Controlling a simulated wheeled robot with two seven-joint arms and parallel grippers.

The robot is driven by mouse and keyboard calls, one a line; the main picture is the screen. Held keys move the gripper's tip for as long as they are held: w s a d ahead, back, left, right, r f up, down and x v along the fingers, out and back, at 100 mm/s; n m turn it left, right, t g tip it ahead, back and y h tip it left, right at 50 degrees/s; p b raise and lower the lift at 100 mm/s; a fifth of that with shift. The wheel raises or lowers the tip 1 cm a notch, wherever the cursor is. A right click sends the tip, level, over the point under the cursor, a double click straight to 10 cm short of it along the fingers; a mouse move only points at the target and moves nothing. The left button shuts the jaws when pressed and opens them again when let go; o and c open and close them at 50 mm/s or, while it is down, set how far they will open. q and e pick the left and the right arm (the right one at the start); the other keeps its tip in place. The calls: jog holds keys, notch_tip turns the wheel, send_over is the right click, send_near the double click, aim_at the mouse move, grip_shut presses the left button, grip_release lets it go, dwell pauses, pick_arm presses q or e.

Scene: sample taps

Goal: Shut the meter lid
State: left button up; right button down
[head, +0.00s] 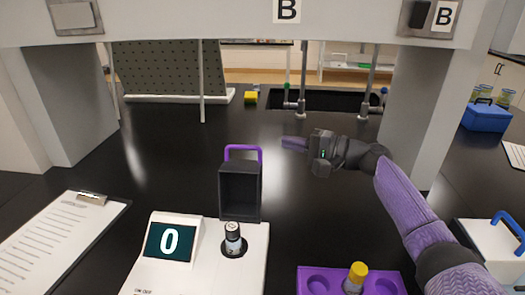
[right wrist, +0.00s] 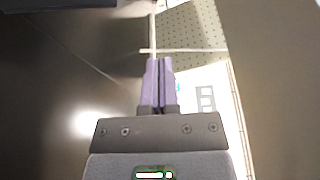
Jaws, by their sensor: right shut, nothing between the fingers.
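The meter (head: 180,240) is a white box at the front of the table with a display reading 0. Its lid (head: 240,188) is a dark, hollow box standing raised at the back of the meter, with a purple handle (head: 243,149) on top. A small capped vial (head: 233,236) stands in the round well below the lid. My right gripper (head: 284,141) is shut and empty, to the right of the purple handle and apart from it, pointing left. Its purple fingers (right wrist: 159,82) lie together in the right wrist view. My left gripper is out of view.
A purple rack (head: 318,281) holding a yellow-capped vial (head: 356,277) sits right of the meter. A clipboard (head: 60,232) lies at left. Grey posts (head: 65,115) carry a shelf overhead. A sink (head: 325,101) is at the back. The table behind the lid is clear.

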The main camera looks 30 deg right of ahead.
pick_arm(q)
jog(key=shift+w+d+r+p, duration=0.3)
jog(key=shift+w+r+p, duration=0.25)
jog(key=shift+p, duration=0.05)
pick_arm(e)
jog(key=w+a, duration=0.1)
jog(key=a, duration=0.4)
jog(key=shift+w+a, duration=0.4)
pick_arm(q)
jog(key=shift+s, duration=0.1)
pick_arm(e)
jog(key=shift+a+r, duration=0.1)
